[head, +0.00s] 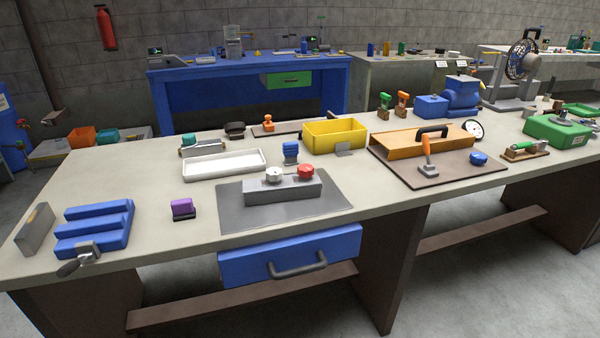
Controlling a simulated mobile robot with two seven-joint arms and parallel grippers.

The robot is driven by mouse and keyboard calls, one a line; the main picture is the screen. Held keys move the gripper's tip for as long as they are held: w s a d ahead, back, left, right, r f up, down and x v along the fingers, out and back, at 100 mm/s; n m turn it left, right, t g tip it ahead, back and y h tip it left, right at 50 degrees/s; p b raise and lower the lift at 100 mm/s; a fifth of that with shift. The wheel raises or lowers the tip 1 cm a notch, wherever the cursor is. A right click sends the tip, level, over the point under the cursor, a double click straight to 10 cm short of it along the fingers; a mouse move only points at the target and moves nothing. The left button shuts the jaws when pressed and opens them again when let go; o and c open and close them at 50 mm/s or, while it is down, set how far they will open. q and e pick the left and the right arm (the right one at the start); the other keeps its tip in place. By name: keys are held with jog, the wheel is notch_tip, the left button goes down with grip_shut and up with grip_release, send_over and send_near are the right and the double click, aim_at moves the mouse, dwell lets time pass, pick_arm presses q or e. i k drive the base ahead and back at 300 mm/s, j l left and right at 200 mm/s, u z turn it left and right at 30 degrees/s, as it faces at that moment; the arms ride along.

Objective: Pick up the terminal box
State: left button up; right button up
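No thing in view is clearly marked as the terminal box. A small blue box (431,106) stands beside a blue motor-like unit (463,95) at the back right of the workbench and may be it; I cannot tell whether the two touch. A green box (557,131) with a knob on top sits at the right and is another possible one. Neither of my grippers shows in the head view.
The bench (150,180) carries a blue stepped block (95,226), a white tray (224,164), a yellow bin (335,135), a two-knob grey block (283,190) on a grey mat, and an orange channel (424,142). A blue drawer (290,256) protrudes below the front edge.

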aim_at(258, 190)
jog(key=i+l+u, duration=0.25)
jog(key=i+l, duration=0.15)
jog(key=i, duration=0.15)
jog(key=i+l+u, duration=0.25)
jog(key=i+l, duration=0.2)
jog(key=k, duration=0.4)
jog(key=i, duration=0.5)
